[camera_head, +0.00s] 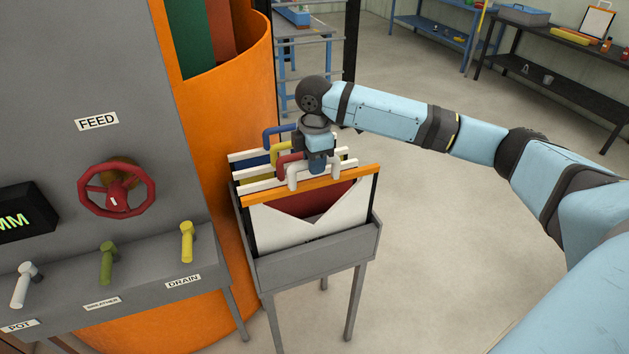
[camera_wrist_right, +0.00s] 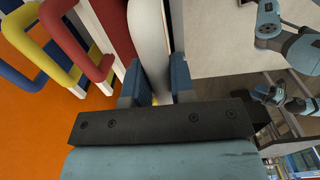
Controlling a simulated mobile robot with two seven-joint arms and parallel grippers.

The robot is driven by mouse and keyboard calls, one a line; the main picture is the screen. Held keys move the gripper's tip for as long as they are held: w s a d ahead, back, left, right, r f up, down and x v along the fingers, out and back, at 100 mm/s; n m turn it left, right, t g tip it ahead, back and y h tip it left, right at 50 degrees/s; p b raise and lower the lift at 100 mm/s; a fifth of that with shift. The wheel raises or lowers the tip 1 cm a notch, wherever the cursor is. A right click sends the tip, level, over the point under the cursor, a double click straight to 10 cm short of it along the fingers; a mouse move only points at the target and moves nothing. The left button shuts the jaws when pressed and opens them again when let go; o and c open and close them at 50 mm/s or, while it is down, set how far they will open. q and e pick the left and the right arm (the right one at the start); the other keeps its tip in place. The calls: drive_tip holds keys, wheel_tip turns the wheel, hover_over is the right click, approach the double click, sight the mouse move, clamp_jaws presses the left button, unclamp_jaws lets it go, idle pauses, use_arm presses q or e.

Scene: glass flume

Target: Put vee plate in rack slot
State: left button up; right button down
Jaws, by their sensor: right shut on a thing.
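The vee plate (camera_head: 275,234) is white with a V-shaped notch in its top edge. It stands upright at the front of the grey rack (camera_head: 315,262), under an orange bar, its lower edge hidden behind the rack's front wall. My right gripper (camera_head: 317,168) is above the rack, shut on the plate's white handle (camera_head: 294,177). In the right wrist view the blue fingers (camera_wrist_right: 160,85) lie on either side of the white handle (camera_wrist_right: 150,45). Whether the plate is fully down in its slot cannot be told.
Plates with red (camera_head: 288,160), yellow and blue (camera_head: 272,133) handles stand close behind in the rack. An orange curved wall (camera_head: 225,120) and a grey panel with a red handwheel (camera_head: 117,191) are at left. The floor to the right is clear.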

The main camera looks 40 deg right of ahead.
sight(315, 181)
drive_tip(key=shift+f, duration=3)
drive_tip(key=c, duration=1)
unclamp_jaws()
wheel_tip(315, 181, up, 12)
drive_tip(key=shift+b, duration=0.4)
